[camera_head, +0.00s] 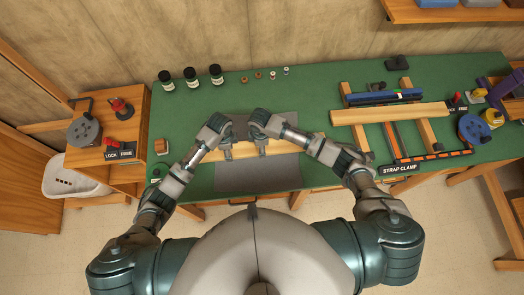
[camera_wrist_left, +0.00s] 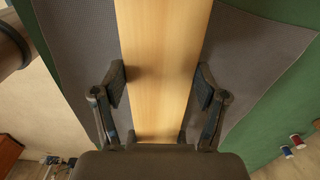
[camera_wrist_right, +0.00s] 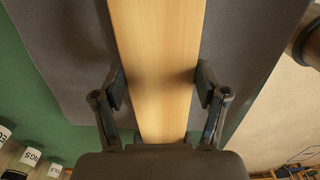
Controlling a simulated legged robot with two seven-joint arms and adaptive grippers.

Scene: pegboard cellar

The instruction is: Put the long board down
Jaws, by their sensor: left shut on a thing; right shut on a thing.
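The long board (camera_head: 246,153) is a pale wooden plank lying left to right over the dark grey mat (camera_head: 258,180) on the green bench. My left gripper (camera_head: 227,152) is shut on it left of its middle. My right gripper (camera_head: 263,148) is shut on it a little further right. In the left wrist view the plank (camera_wrist_left: 164,45) runs between both fingers, and in the right wrist view the plank (camera_wrist_right: 156,45) does the same. I cannot tell whether its underside touches the mat.
Another wooden board (camera_head: 390,114) lies across a frame at right, with a blue clamp (camera_head: 384,97) behind it and a "STRAP CLAMP" sign (camera_head: 400,169) in front. Jars (camera_head: 191,78) and small spools (camera_head: 272,73) stand along the back. A wooden side stand (camera_head: 122,135) is at left.

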